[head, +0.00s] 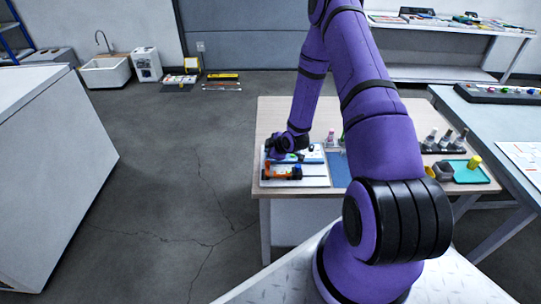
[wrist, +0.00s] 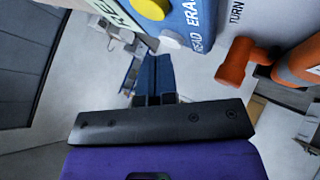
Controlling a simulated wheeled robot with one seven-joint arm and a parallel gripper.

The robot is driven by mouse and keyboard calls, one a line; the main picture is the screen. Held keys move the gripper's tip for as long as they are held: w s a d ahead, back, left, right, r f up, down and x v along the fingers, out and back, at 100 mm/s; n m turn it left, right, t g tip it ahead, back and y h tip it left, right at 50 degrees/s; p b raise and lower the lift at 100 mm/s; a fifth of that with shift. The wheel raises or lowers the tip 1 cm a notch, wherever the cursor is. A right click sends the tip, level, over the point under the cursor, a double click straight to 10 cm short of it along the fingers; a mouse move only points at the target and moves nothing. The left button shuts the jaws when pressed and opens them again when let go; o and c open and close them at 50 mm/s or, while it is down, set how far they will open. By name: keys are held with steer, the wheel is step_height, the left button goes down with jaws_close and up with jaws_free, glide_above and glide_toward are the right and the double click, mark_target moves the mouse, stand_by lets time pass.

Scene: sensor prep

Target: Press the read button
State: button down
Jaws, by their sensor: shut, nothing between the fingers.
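A blue panel (wrist: 205,17) with the printed words READ and ERA... shows at the top of the wrist view. A white button (wrist: 171,40) sits beside the word READ, and a yellow button (wrist: 152,8) sits farther up, nearer ERA.... My gripper (wrist: 154,57) is shut and empty; its dark blue fingertips appear just left of and below the white button. I cannot tell whether they touch it. In the head view my gripper (head: 279,157) is low over the left end of the table, at a blue and white device (head: 312,155) that my wrist partly hides.
An orange handle (wrist: 236,62) stands right of the panel near the word TURN. The wooden table (head: 263,119) also holds a teal tray (head: 470,175) with a yellow-topped item, and small bottles (head: 446,138) at the right. Open floor lies left of the table.

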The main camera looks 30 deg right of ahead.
steer(key=shift+f, duration=0.4)
stand_by(0.7)
steer(key=shift+r, duration=0.8)
steer(key=shift+r, duration=2.5)
